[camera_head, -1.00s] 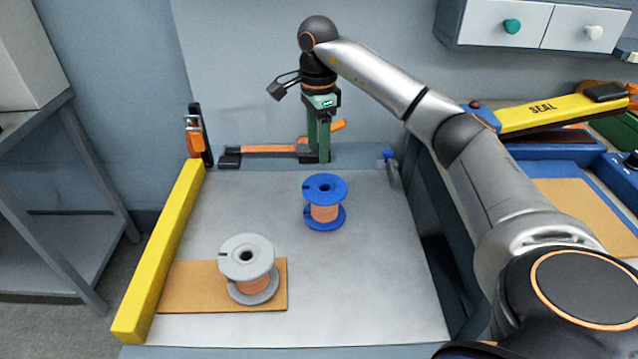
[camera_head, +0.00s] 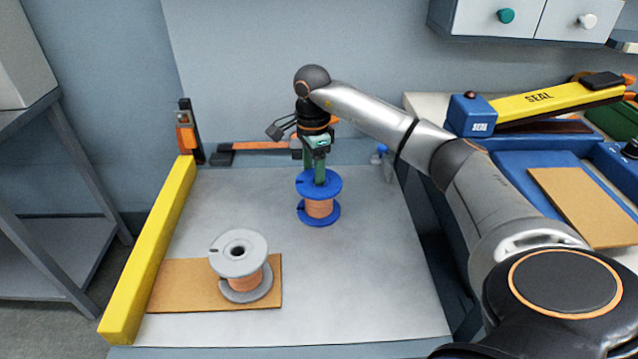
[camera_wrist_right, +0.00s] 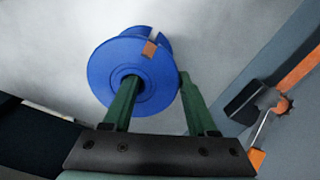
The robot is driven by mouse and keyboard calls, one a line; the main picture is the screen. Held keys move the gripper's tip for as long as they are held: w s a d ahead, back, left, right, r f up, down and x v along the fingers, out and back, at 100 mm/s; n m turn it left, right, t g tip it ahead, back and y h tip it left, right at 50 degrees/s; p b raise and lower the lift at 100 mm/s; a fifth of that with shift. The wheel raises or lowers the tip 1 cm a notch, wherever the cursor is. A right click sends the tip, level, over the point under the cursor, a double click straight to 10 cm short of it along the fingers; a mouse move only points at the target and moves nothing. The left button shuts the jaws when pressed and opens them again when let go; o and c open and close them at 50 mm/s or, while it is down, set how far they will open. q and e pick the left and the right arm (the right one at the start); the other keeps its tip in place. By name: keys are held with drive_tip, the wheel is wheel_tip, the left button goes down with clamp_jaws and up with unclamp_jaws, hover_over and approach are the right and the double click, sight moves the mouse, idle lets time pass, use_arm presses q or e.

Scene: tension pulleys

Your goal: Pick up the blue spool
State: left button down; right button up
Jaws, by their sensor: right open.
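The blue spool (camera_head: 319,207), wound with copper-coloured wire, stands upright on the grey work surface. My right gripper (camera_head: 319,176) is open and points down at the spool's top flange. In the right wrist view one finger of the gripper (camera_wrist_right: 158,80) lies over the centre hole of the blue spool (camera_wrist_right: 105,78). The other finger is just outside the flange rim. I cannot tell whether the first finger has entered the hole. My left gripper is not in view.
A grey spool (camera_head: 241,265) stands on a brown board (camera_head: 185,287) at the front left. A yellow bar (camera_head: 150,250) edges the left side. Behind the blue spool is an orange-and-black bar (camera_head: 262,146). A blue sealing machine (camera_head: 540,150) sits at the right.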

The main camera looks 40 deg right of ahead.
clamp_jaws()
idle(0.5)
idle(0.3)
